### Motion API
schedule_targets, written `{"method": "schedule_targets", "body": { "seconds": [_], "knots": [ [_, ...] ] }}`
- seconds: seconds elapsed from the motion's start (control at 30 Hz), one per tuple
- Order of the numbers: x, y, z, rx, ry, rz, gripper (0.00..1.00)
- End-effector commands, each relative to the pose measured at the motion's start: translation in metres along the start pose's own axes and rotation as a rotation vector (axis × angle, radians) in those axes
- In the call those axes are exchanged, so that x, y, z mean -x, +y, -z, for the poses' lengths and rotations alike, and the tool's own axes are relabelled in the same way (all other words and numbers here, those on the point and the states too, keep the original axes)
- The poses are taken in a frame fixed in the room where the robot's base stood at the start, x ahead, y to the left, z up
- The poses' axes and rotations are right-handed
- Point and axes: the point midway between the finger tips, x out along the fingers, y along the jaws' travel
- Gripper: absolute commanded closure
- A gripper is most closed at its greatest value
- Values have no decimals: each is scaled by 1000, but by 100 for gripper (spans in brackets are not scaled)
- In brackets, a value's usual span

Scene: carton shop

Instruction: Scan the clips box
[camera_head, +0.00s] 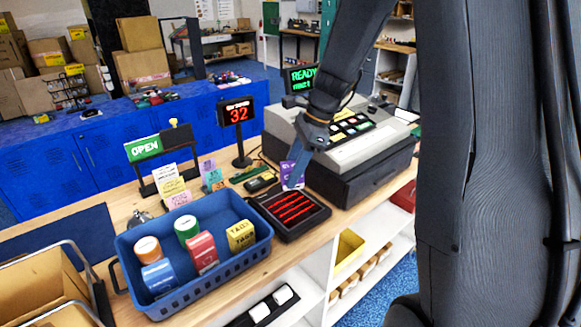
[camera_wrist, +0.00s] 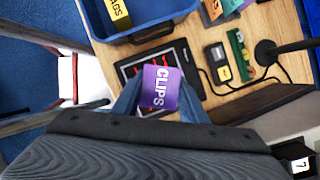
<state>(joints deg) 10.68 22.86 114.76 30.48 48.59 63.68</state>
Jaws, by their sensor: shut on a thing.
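The purple clips box (camera_head: 290,176) is held between the blue fingers of my gripper (camera_head: 298,166). In the wrist view the box (camera_wrist: 159,87) shows its face with the word CLIPS, with a finger on either side. The box is over the black scanner (camera_head: 312,218) with glowing red lines, near its back edge in the head view. The scanner also shows partly behind the box in the wrist view (camera_wrist: 186,56). I cannot tell the exact gap between box and scanner.
A blue basket (camera_head: 137,285) left of the scanner holds several items, including a yellow tags box (camera_head: 241,235). The register (camera_head: 345,150) stands behind and right. A red display (camera_head: 237,112) reads 32. A card reader (camera_head: 261,182) and small cards are behind the scanner.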

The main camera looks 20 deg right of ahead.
Motion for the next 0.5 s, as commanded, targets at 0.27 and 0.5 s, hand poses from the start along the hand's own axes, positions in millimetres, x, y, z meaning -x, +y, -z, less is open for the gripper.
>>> {"method": "schedule_targets", "body": {
  "seconds": [0.27, 0.5],
  "knots": [
    [-25, 0, 10, 0, 0, 1, 85],
    [-6, 1, 2, 1, 0, 1, 85]
  ]
}}
